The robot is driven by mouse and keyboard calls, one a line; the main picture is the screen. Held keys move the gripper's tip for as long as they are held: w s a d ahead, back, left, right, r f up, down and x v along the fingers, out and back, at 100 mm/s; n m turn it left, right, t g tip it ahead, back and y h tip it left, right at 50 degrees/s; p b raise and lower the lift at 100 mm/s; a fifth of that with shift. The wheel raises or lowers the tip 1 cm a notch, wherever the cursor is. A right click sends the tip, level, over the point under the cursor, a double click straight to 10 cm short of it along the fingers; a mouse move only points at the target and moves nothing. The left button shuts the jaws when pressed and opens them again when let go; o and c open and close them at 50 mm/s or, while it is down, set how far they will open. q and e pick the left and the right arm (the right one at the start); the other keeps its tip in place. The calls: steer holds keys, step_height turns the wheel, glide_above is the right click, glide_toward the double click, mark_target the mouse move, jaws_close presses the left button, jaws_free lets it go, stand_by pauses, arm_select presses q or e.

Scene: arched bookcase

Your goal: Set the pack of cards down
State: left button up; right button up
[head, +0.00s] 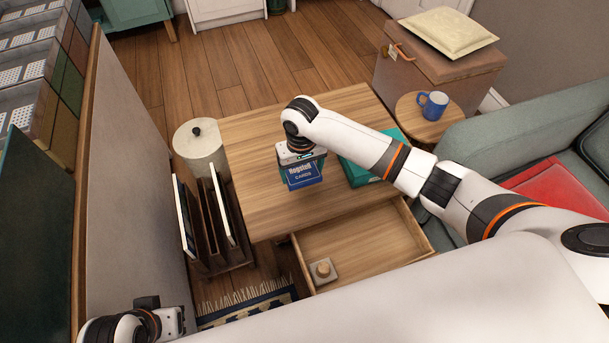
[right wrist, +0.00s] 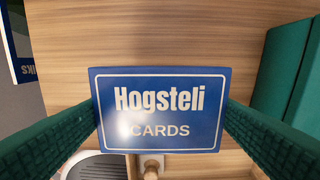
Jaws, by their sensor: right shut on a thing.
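The pack of cards (head: 303,176) is blue with white lettering and is over the wooden table (head: 256,205). My right gripper (head: 302,160) is shut on it from above. In the right wrist view the pack (right wrist: 160,112) sits between the two green fingers, its lettered face toward the camera. I cannot tell whether its lower edge touches the tabletop. My left gripper (head: 168,322) is at the bottom left, away from the table, and its jaws are too unclear to tell.
A green box (head: 356,172) lies on the table right of the pack, partly behind my right arm. An open drawer (head: 370,240) below the table's front holds a small knobbed thing (head: 323,270). A rack (head: 207,265) stands left. The table's left part is bare.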

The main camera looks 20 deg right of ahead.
mark_target(302, 181)
steer(key=shift+f, duration=0.7)
step_height(302, 181, down, 4)
steer(key=shift+f+b, duration=0.2)
steer(key=shift+b, duration=0.8)
arm_select(q)
steer(key=shift+s+a+f, duration=0.1)
steer(key=shift+f, duration=0.5)
arm_select(e)
steer(key=shift+r, duration=0.1)
steer(key=o, duration=0.9)
steer(key=shift+f, duration=0.2)
steer(key=shift+o, duration=0.2)
steer(key=shift+r, duration=0.15)
